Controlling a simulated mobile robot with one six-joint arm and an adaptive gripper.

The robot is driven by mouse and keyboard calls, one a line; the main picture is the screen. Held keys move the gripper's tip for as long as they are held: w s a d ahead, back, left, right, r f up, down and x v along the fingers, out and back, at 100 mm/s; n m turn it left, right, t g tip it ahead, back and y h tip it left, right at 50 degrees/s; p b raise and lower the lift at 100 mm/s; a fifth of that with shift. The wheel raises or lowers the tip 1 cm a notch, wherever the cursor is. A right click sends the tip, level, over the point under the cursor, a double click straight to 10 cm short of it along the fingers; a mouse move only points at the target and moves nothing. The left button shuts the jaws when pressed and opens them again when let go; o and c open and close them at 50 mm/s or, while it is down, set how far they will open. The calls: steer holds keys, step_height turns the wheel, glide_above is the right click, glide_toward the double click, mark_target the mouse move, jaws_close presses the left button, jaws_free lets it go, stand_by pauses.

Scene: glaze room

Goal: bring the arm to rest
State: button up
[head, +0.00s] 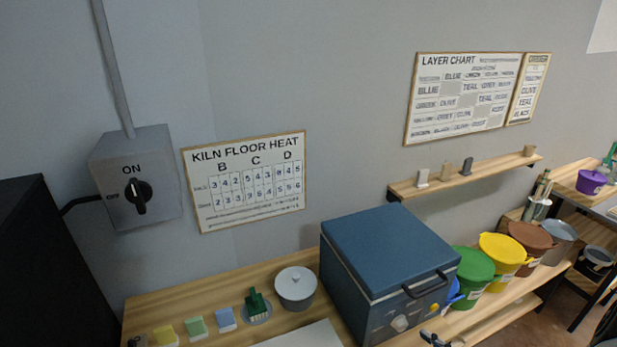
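A small dark piece (432,339) shows at the bottom edge, in front of the blue kiln-like box (388,250). It is cut off, and I cannot tell what it is. Whether my gripper is open or holds anything does not show.
The lidded box stands shut on a wooden bench (145,305). A wall switch box (135,178) and a shelf (465,175) jut out.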

steer(key=s+a+r+n+g+y+b, duration=0.1)
steer(key=s+a+r+n+g, duration=0.1)
steer(key=a+r+n+g, duration=0.75)
steer(key=s+a+r+n+g+y, duration=0.1)
steer(key=s+a+r+n+g, duration=0.2)
steer(key=n, duration=1.1)
steer(key=s+a+r+n+g+h+b, duration=0.1)
steer(key=s+a+n+h, duration=0.2)
steer(key=n, duration=0.5)
steer(key=s+a+r+n+g+h, duration=0.2)
steer(key=s+n, duration=0.2)
steer(key=n, duration=0.4)
steer(key=s+d+r+n+t+h+b, duration=0.1)
steer(key=s+d+r+n+t+h, duration=0.1)
steer(key=n, duration=0.8)
steer(key=s+d+r+n+t+h, duration=0.1)
steer(key=s+r+n+t+h, duration=0.1)
steer(key=n, duration=0.8)
steer(key=r+t+h, duration=0.1)
steer(key=t+h, duration=0.1)
steer(key=h, duration=0.1)
steer(key=shift+s+d+r+b, duration=0.25)
steer(key=shift+s+d+b, duration=0.05)
steer(key=shift+d+b, duration=0.1)
